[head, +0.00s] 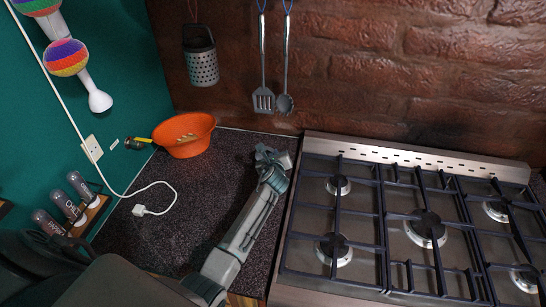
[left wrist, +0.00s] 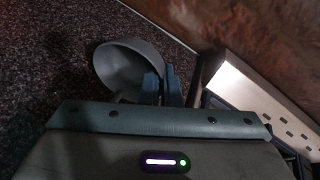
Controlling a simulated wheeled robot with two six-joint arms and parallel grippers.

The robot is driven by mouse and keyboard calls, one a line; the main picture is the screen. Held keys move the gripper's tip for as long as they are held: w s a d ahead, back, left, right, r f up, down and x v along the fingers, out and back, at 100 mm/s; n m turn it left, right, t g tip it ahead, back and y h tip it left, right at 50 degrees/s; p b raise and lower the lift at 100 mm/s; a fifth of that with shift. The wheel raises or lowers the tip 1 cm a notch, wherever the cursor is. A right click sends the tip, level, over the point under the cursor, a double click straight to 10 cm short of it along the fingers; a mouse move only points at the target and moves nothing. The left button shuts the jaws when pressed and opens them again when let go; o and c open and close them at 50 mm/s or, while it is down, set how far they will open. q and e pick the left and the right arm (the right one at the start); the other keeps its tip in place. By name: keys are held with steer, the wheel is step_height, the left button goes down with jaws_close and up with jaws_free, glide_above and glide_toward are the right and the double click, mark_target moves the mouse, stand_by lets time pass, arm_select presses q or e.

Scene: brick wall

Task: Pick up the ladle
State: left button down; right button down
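A grey, round-bowled thing that looks like the ladle (left wrist: 128,66) lies on the dark speckled counter in the left wrist view, its hollow showing. My left gripper (left wrist: 162,86) is right at the bowl's right edge, its two blue-grey fingers close together. I cannot tell whether they grip the ladle or only stand beside it. The ladle's handle is not clearly visible. In the head view my left gripper (head: 270,155) is low over the counter near the stove's left edge, and the ladle is hard to make out there. My right gripper is not in view.
The gas stove (head: 412,151) with raised grates stands right of my left arm. An orange bowl (head: 184,148) and a white cable plug (head: 140,210) are on the counter (head: 195,205). A spatula (head: 263,97), a spoon (head: 285,102) and a grater (head: 203,68) hang on the brick wall.

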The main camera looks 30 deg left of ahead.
arm_select(q)
step_height(320, 180, up, 3)
steer(key=p, duration=0.2)
steer(key=shift+r+p, duration=0.1)
steer(key=shift+p, duration=0.3)
steer(key=shift+s+d+f+b, duration=0.25)
steer(key=shift+s, duration=0.25)
steer(key=shift+s+d+f+b, duration=0.2)
steer(key=shift+s, duration=0.25)
steer(key=s+d, duration=0.2)
steer(key=s, duration=0.4)
steer(key=s+d+r, duration=0.1)
steer(key=s+d, duration=0.2)
steer(key=s, duration=0.3)
steer(key=shift+s+d+r, duration=0.3)
steer(key=shift+s, duration=0.1)
steer(key=s+d+r+m+h+b, duration=0.1)
steer(key=d+m+h+b, duration=0.1)
steer(key=b, duration=0.5)
steer(key=s+d+r+m+t+h+b, duration=0.1)
steer(key=d+m+h+b, duration=0.2)
steer(key=b, duration=0.4)
steer(key=shift+s+d+r+h, duration=0.3)
steer(key=shift+d+h, duration=0.2)
steer(key=shift+d, duration=0.25)
steer(key=shift+f, duration=0.1)
